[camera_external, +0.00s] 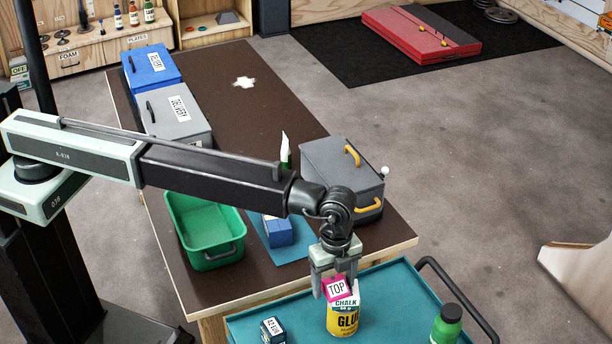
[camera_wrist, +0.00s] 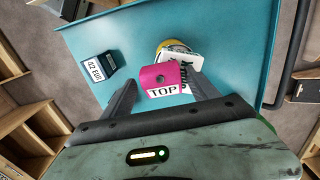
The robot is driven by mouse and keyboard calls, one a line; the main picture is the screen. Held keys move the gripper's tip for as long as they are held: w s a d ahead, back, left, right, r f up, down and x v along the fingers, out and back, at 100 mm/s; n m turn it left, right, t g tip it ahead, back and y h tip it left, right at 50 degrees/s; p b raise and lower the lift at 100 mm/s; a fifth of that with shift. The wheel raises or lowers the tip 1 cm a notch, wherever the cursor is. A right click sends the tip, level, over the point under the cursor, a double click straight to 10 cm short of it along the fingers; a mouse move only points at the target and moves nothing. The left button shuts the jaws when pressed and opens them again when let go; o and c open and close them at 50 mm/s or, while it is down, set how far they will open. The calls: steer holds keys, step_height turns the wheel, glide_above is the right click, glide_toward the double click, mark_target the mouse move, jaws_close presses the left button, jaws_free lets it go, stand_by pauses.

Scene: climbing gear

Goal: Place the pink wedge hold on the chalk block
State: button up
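The pink wedge hold (camera_external: 337,289), with a white TOP label, is at the top of the white chalk block (camera_external: 346,301) and appears to rest on it, slightly tilted. The block sits on the yellow glue can (camera_external: 343,321). My gripper (camera_external: 335,292) points down around the hold. In the wrist view the hold (camera_wrist: 162,76) lies between the two fingers (camera_wrist: 162,78), with narrow gaps beside it, so the gripper looks open. The chalk block (camera_wrist: 196,62) shows partly behind the hold; the contact between them is hidden.
The teal cart top (camera_external: 285,318) carries a small dark blue box (camera_external: 272,331) and a green bottle (camera_external: 446,325); a black handle (camera_external: 465,300) is at its right. Behind, the brown table bears a green bin (camera_external: 207,235), a blue block (camera_external: 278,231) and a grey case (camera_external: 340,172).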

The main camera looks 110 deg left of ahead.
mark_target(334, 283)
steer(key=shift+r, duration=0.1)
step_height(334, 283, up, 12)
steer(key=p, duration=1.3)
steer(key=s+d+n, duration=0.1)
steer(key=s+n, duration=0.8)
steer(key=s, duration=2.3)
steer(key=shift+s+d+b, duration=0.3)
steer(key=shift+d, duration=0.05)
step_height(334, 283, down, 16)
steer(key=b, duration=1.6)
steer(key=shift+f+b, duration=0.2)
steer(key=shift+b, duration=0.1)
steer(key=shift+o, duration=0.5)
